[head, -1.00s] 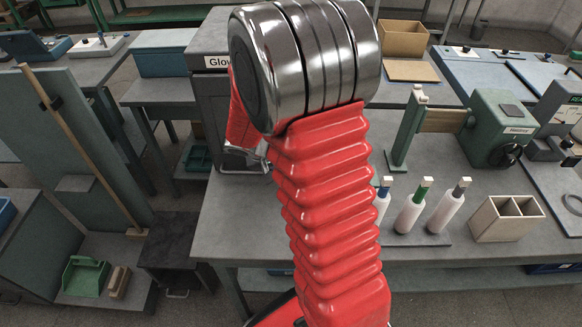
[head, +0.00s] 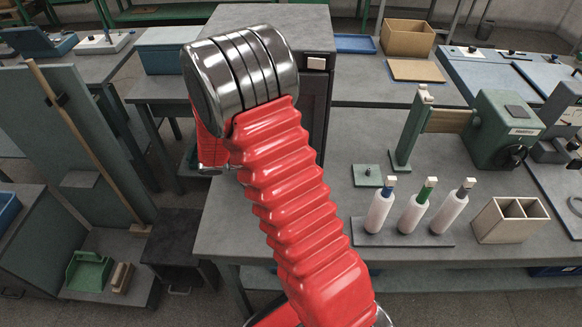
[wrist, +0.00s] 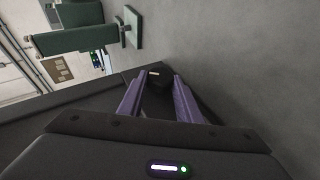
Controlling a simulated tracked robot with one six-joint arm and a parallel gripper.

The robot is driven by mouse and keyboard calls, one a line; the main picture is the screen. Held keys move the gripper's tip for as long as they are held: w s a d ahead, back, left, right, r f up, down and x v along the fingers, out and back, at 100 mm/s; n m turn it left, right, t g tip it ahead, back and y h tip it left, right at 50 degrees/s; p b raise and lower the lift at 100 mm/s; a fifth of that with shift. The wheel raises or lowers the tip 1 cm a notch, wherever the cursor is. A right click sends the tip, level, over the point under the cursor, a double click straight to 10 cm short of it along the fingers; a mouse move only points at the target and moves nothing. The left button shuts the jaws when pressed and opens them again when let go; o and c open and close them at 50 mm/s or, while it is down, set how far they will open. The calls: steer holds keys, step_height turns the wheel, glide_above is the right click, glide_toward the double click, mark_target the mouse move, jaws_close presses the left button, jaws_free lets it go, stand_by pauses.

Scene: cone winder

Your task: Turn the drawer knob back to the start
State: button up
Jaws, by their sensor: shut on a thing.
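The dark cabinet (head: 314,115) with a grey top stands on the bench, and my red arm covers much of its front. A pale label (head: 316,62) shows on its right part. My gripper is hidden behind my arm in the head view. In the wrist view my gripper (wrist: 157,92) has its two purple fingers on either side of a dark knob (wrist: 155,80) with a small pale mark. The fingers are shut on this knob. Its lower part merges with the dark surface around it, so its exact turn is hard to read.
A small green plate (head: 367,175) lies near the bottles. Bare bench top (head: 350,145) lies between cabinet and post.

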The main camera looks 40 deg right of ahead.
steer(key=shift+w+a+f, duration=0.1)
steer(key=shift+w+a, duration=0.05)
steer(key=o, duration=1)
steer(key=shift+o, duration=0.2)
steer(key=v, duration=1.3)
steer(key=shift+a+r, duration=0.3)
